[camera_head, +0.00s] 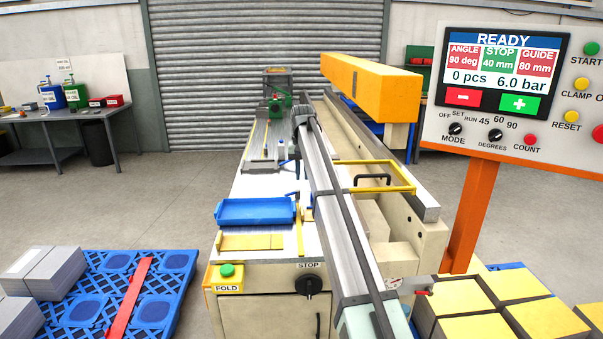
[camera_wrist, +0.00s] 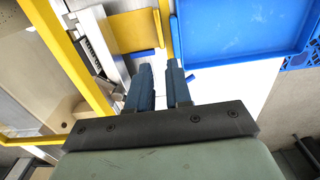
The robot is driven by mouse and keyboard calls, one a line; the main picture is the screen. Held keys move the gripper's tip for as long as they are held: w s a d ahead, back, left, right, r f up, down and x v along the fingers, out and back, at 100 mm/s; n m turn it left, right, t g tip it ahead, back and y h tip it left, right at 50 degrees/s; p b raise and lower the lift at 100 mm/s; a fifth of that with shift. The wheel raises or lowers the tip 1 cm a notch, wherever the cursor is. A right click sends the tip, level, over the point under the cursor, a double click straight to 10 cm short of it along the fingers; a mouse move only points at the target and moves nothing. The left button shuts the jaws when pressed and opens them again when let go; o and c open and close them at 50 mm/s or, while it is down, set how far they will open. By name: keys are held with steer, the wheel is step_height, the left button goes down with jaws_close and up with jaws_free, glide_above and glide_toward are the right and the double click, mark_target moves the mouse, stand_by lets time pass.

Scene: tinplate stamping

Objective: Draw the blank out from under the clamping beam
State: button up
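In the wrist view my gripper (camera_wrist: 160,70) shows two dark blue-grey fingers side by side with a gap between them. No blank is visible in that gap. A flat yellow blank (camera_wrist: 133,30) lies just beyond the fingertips, beside a silver bar (camera_wrist: 107,42). How far it reaches under the bar is hidden. A narrow yellow strip (camera_wrist: 166,25) runs alongside it. A yellow plate (camera_head: 250,242) lies in front of the blue tray. I cannot clearly make out my gripper there.
The blue tray (camera_head: 255,211) is left of the beam and also shows at the right of the wrist view (camera_wrist: 240,30). A yellow guard frame (camera_head: 400,164) stands right of the beam. The control panel (camera_head: 500,90) is at right. Yellow-topped stacks (camera_head: 545,318) fill the lower right.

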mark_target(302, 208)
step_height(302, 208, down, 14)
steer(key=shift+r, duration=0.2)
stand_by(0.4)
jaws_close()
steer(key=shift+d, duration=0.15)
stand_by(1.3)
steer(key=shift+s, duration=0.1)
steer(key=shift+s, duration=8.5)
steer(key=shift+s, duration=0.35)
